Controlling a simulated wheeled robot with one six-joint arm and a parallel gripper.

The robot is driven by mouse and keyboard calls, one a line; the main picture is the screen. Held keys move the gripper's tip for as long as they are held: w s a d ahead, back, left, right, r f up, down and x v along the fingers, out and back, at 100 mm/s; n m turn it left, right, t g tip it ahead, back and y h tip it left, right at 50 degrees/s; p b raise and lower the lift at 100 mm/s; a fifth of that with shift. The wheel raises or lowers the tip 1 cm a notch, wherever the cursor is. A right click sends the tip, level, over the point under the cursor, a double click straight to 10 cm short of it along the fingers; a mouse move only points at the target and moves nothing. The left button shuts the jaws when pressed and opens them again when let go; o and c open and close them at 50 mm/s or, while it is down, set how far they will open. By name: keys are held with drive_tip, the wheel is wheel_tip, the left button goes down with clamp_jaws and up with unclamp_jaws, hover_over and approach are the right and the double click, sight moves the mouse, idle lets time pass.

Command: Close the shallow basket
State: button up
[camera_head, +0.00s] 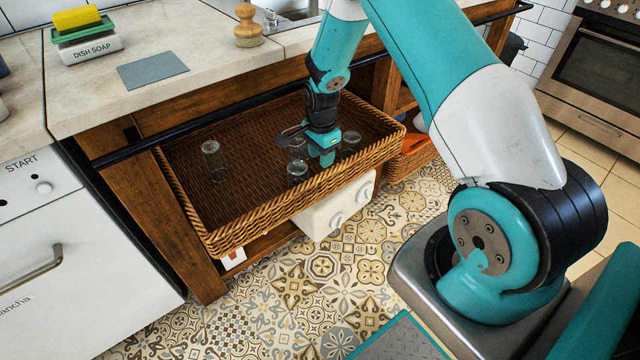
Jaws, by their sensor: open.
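The shallow basket (290,209) is a wide brown wicker tray. It sticks out from under the counter of the wooden unit, pulled out over the tiled floor. Several clear glasses stand in it, one at the left (214,160) and others near my gripper. My gripper (318,160) is over the right half of the basket, low among the glasses, behind the front rim. It is open. I cannot tell whether its fingers touch a glass (297,168) beside it.
A dark rail (230,110) runs along the counter's front edge above the basket. A white box with knobs (338,207) sits beneath the basket. Another wicker basket (408,160) is lower right. A white appliance (75,250) stands left. Patterned floor (300,290) is clear in front.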

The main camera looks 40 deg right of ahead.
sight(321, 177)
wheel_tip(321, 177, down, 11)
drive_tip(key=shift+a+r+b, duration=0.1)
drive_tip(key=shift+r+b, duration=0.05)
drive_tip(key=shift+b, duration=0.65)
clamp_jaws()
